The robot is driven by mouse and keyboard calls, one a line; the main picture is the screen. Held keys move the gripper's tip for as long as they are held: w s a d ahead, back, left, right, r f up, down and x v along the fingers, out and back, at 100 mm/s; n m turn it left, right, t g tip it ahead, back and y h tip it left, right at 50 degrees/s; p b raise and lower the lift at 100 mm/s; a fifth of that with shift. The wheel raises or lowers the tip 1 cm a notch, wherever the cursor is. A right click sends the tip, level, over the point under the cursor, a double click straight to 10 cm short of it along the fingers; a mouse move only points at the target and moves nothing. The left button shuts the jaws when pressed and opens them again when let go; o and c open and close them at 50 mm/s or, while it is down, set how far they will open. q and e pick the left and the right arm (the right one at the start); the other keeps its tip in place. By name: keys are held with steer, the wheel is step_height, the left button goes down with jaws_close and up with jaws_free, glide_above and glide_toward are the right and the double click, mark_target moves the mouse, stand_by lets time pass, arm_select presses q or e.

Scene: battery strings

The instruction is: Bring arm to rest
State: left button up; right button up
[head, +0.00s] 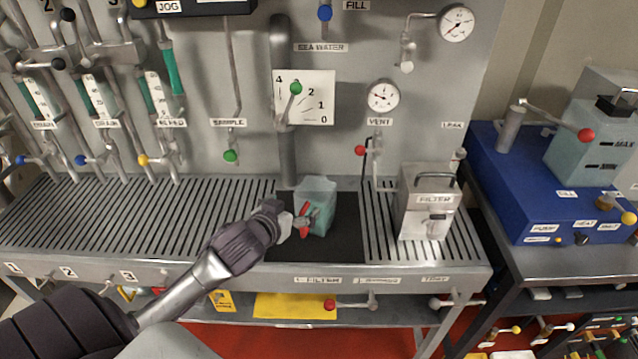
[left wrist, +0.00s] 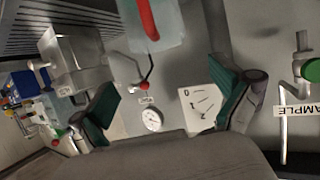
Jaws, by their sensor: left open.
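My left arm reaches in from the lower left in the head view. Its gripper (head: 296,226) is close in front of a clear container of teal liquid (head: 318,198) with a red handle, which stands on the dark mat (head: 345,240). In the left wrist view the gripper (left wrist: 165,80) is open, its two green-padded fingers wide apart with nothing between them. The container (left wrist: 172,28) shows beyond the fingertips at the top. The head view does not make clear whether the gripper touches it. My right gripper is not in view.
A metal filter box (head: 422,205) stands right of the mat on the slatted bench (head: 130,215). The panel behind carries valves, gauges (head: 383,96) and a numbered dial plate (head: 318,98). A blue unit (head: 535,185) stands at the right. The left slats are clear.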

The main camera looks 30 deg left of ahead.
arm_select(q)
steer(key=s+d+f+m+g+h, duration=0.1)
steer(key=s+d+f+g, duration=0.3)
steer(key=s, duration=0.4)
steer(key=s+d+f+m+g+h, duration=0.1)
steer(key=s+d+f+m+g, duration=0.2)
steer(key=s+d, duration=0.4)
steer(key=s+d+f+g, duration=0.3)
steer(key=s+d+f, duration=0.25)
steer(key=s, duration=0.45)
step_height(320, 180, down, 24)
steer(key=a, duration=0.1)
steer(key=s+a+f+g, duration=0.2)
steer(key=s+a+f, duration=0.1)
steer(key=s+f, duration=1.4)
steer(key=shift+f, duration=0.7)
